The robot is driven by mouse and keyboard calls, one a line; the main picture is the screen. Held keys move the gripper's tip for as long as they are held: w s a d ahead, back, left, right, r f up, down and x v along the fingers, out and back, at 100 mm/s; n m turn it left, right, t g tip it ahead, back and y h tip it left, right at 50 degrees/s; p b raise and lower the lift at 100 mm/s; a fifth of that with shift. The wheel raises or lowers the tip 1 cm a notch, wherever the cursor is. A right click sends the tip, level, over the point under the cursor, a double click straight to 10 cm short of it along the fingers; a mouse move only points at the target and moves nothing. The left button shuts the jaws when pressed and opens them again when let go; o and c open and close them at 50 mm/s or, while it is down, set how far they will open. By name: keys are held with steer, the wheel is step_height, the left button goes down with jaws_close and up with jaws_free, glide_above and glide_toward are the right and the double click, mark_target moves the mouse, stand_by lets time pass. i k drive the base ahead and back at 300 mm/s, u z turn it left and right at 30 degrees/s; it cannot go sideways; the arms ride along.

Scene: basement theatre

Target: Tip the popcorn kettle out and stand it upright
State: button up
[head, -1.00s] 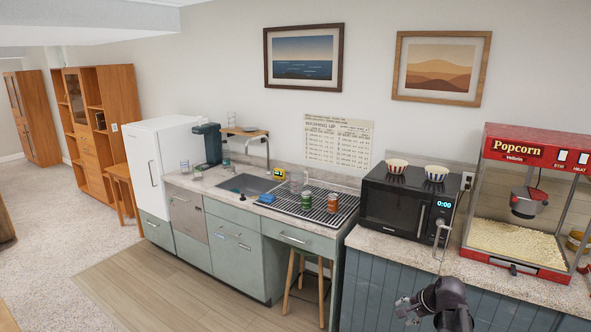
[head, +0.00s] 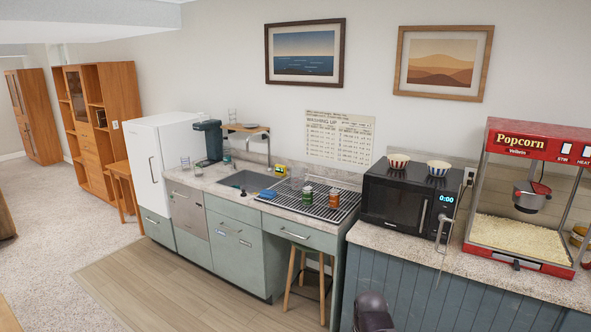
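The popcorn machine (head: 537,142) is a red-topped glass case on the counter at the right. Its grey kettle (head: 530,198) hangs inside, above the popcorn bed, and looks about upright. It is small in the picture, so I cannot tell its exact tilt or whether anything is in it. A heap of pale popcorn (head: 520,238) covers the floor of the case. My gripper is not in view; only a dark rounded part of my arm shows at the bottom edge, left of and below the machine.
A black microwave (head: 407,205) with two striped bowls on top stands left of the machine. Further left are a drying rack (head: 345,205) with cans, a sink (head: 247,181) and a white fridge (head: 168,150). A stool (head: 308,275) is under the counter. Wooden floor in front is clear.

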mark_target(526, 199)
steer(key=z, duration=0.05)
steer(key=k, duration=0.65)
steer(key=z, duration=0.7)
steer(key=i, duration=2.2)
steer(key=u, duration=0.15)
